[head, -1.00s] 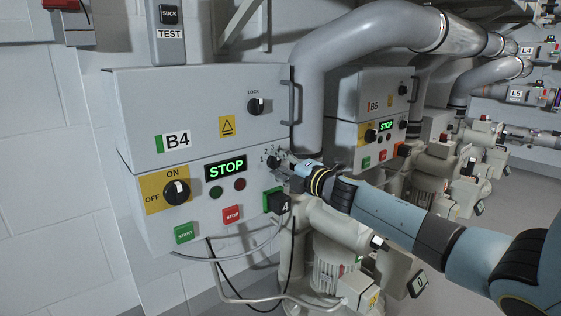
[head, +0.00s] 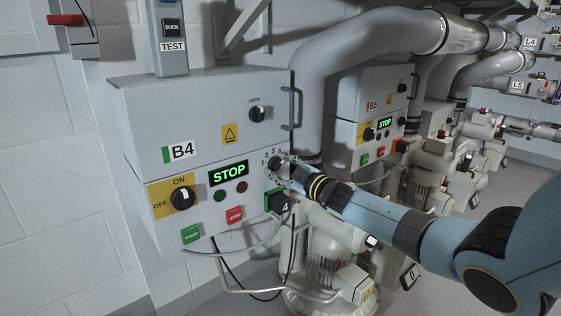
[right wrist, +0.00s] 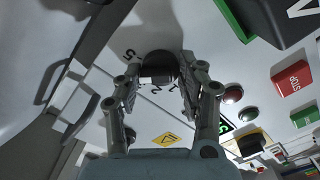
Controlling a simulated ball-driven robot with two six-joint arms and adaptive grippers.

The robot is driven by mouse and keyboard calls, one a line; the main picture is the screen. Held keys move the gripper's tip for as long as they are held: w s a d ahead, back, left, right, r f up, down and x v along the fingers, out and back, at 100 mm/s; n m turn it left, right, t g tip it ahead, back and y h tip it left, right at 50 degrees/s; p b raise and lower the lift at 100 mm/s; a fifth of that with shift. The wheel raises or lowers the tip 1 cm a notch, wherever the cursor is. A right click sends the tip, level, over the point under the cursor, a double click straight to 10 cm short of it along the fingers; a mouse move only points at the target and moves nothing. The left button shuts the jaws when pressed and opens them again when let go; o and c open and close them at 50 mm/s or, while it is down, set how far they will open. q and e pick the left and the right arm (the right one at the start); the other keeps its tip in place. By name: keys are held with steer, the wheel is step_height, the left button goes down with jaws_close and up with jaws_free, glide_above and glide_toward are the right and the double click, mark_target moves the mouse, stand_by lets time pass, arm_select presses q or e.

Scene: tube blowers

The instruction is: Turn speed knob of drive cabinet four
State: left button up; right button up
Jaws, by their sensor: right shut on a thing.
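The drive cabinet B4 (head: 200,118) is grey, with a lit green STOP display (head: 229,173) on its lower box. Its speed knob (head: 274,164), dark and round with a number scale around it, sits at the lower box's right. The knob (right wrist: 158,66) shows clearly in the right wrist view, with a pale mark on its near side; the exact number it points to is unclear. My right gripper (head: 282,167) is shut on the knob; its two fingers (right wrist: 160,78) lie on either side of it. My left gripper is not in view.
An ON/OFF switch (head: 183,198), a green START button (head: 191,234) and a red STOP button (head: 234,215) are left of the knob. A green and black block (head: 275,203) protrudes just below. A large grey pipe (head: 305,110) rises close on the right. Cabinet B5 (head: 368,100) stands behind.

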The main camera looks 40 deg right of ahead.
steer(key=m, duration=0.1)
steer(key=m+p, duration=0.1)
steer(key=r+m, duration=0.1)
steer(key=shift+w+d+r, duration=0.1)
steer(key=shift+w+d, duration=0.1)
steer(key=shift+d, duration=0.05)
arm_select(q)
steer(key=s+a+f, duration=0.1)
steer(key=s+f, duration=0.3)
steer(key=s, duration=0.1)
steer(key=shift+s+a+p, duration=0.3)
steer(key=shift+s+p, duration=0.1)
steer(key=shift+p, duration=0.05)
arm_select(e)
steer(key=shift+d+f+m, duration=0.1)
steer(key=shift+f+m, duration=0.1)
steer(key=shift+m, duration=1.1)
steer(key=o, duration=0.8)
steer(key=shift+o, duration=0.9)
steer(key=shift+s+d+f, duration=0.1)
steer(key=shift+d+f, duration=0.05)
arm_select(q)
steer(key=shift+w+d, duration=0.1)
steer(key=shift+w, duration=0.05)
arm_select(e)
steer(key=shift+s+a+f, duration=0.1)
steer(key=shift+a+f, duration=0.05)
steer(key=shift+a, duration=0.05)
